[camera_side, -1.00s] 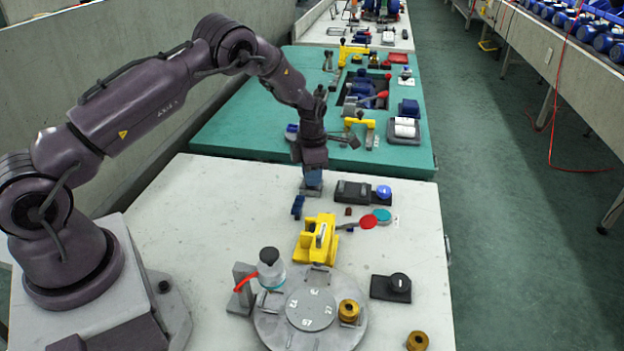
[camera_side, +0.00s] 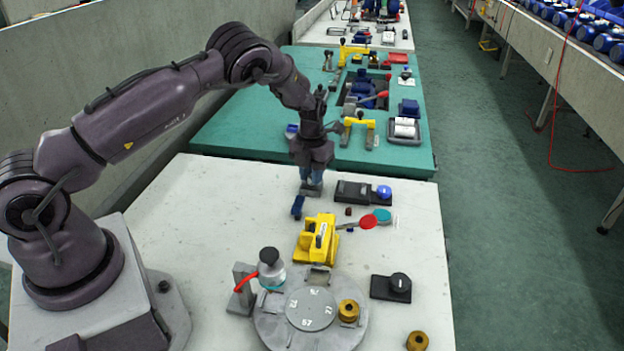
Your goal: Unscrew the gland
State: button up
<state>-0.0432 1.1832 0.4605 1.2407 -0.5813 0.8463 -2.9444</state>
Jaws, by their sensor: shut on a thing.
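My gripper (camera_side: 311,180) points down at the back of the white table. It is shut on a small part hidden between its fingers, which I take to be the gland. Blue shows at the lower end of the gripper; I cannot tell finger from workpiece there. Just below is a small grey block (camera_side: 311,190) on the table, largely covered by the gripper.
A dark blue piece (camera_side: 298,206) lies just front-left of the gripper. A black box with a blue knob (camera_side: 384,192) stands to the right. A yellow fixture (camera_side: 317,240), a red paddle (camera_side: 368,222) and a grey round plate (camera_side: 272,331) are nearer.

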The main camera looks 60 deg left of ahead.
jog(key=o, duration=0.6)
jog(key=shift+r, duration=0.1)
jog(key=shift+r, duration=2.15)
